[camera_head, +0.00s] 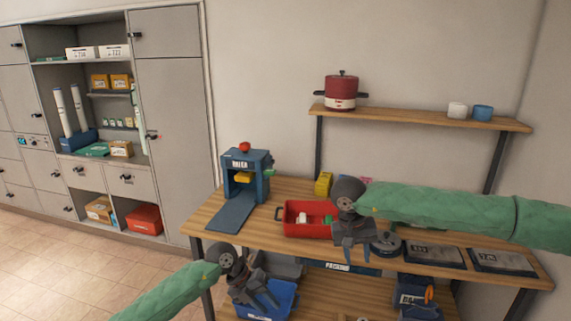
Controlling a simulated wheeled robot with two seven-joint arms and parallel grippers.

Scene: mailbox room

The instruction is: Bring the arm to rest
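My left gripper (262,299) comes in from the lower left on a green-sleeved arm. It hangs in front of the table's front edge, over the blue bin on the lower shelf in this view. Its fingers look spread, with nothing seen between them. My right gripper (352,256) comes in from the right on a green-sleeved arm that stretches across the table. It points down near the table's front edge, just right of the red tray (290,232). Its fingers are apart and nothing shows between them.
The wooden table (212,215) carries a blue press-like device (262,168) and dark flat panels (433,255) at right. A blue bin (278,298) stands on the lower shelf. A wall shelf (420,119) holds a red pot (341,88). Grey cabinets stand left; the floor before them is clear.

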